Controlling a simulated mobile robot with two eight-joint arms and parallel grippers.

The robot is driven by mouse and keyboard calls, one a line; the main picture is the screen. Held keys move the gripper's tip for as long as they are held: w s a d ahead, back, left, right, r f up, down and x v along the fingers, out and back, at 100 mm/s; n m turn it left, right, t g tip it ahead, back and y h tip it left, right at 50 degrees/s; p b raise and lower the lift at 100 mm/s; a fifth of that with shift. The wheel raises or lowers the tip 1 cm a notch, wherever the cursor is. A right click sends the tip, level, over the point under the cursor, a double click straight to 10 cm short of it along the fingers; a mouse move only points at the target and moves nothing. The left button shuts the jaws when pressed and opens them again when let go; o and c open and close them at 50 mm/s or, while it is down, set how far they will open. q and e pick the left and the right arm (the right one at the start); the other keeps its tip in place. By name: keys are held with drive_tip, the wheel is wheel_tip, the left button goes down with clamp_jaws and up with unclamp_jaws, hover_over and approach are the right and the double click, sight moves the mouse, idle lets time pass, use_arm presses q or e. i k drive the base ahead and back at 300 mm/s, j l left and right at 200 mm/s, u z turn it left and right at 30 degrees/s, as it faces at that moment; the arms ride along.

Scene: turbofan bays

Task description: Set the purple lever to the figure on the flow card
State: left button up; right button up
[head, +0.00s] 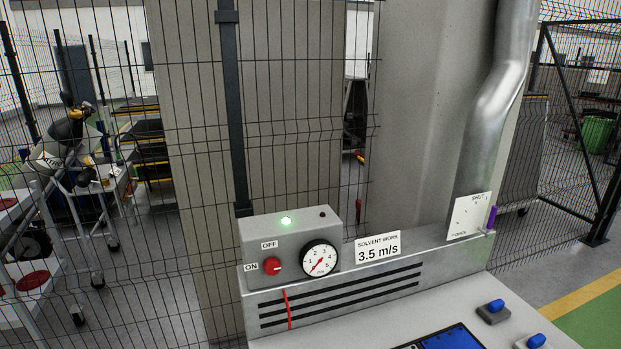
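The purple lever (491,218) stands near upright at the right edge of a white scale plate (468,216), below the metal duct. The plate reads SHUT at its top and what looks like OPEN at its lower left, with small marks between. The flow card (378,248) reads SOLVENT WORK 3.5 m/s and stands on the grey slotted hood. A round gauge (319,259) left of it is numbered 1 to 5; its red needle points to the lower left, near the low end. Neither of my grippers is in view.
A grey control box (290,237) bears a lit green lamp (286,221) and a red knob (273,267) by ON and OFF labels. A red ribbon (288,310) hangs over the slots. Blue-topped items (492,307) and a dark blue screen (450,339) lie on the bench. Wire fencing stands behind.

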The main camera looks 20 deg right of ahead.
sight(492, 218)
drive_tip(key=l+z, duration=0.35)
drive_tip(key=l, duration=0.35)
drive_tip(key=l+z, duration=0.3)
drive_tip(key=l, duration=0.45)
drive_tip(key=l+z, duration=0.35)
drive_tip(key=l, duration=0.35)
